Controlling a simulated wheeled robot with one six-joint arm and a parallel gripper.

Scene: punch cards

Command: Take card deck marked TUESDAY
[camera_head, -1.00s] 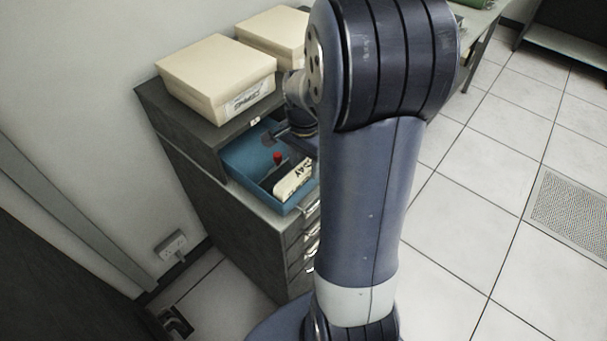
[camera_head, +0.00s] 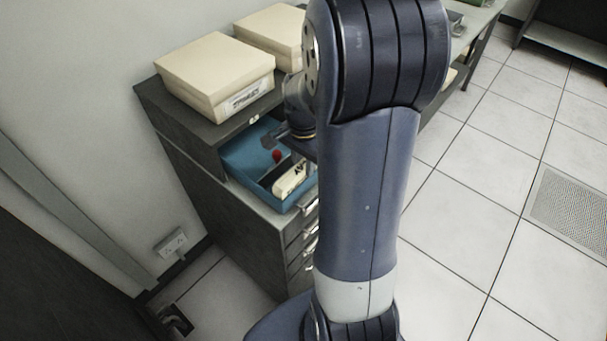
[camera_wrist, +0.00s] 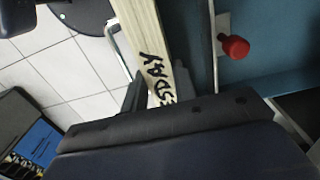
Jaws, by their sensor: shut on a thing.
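A cream card deck (camera_head: 290,181) stands in the open blue drawer (camera_head: 243,163) of the grey cabinet. In the wrist view the deck (camera_wrist: 140,30) runs between my two fingers, with black handwritten letters ending in "SDAY" on its edge; the first letters are hidden by my gripper. My gripper (camera_wrist: 160,82) is shut on this deck, a finger on each side.
A red knob (camera_head: 277,155) rises from the drawer close beside the deck. Two cream boxes (camera_head: 213,72) (camera_head: 275,36) sit on the cabinet top (camera_head: 196,122). Open tiled floor (camera_head: 475,200) lies to the right. A power outlet (camera_head: 173,244) is on the wall.

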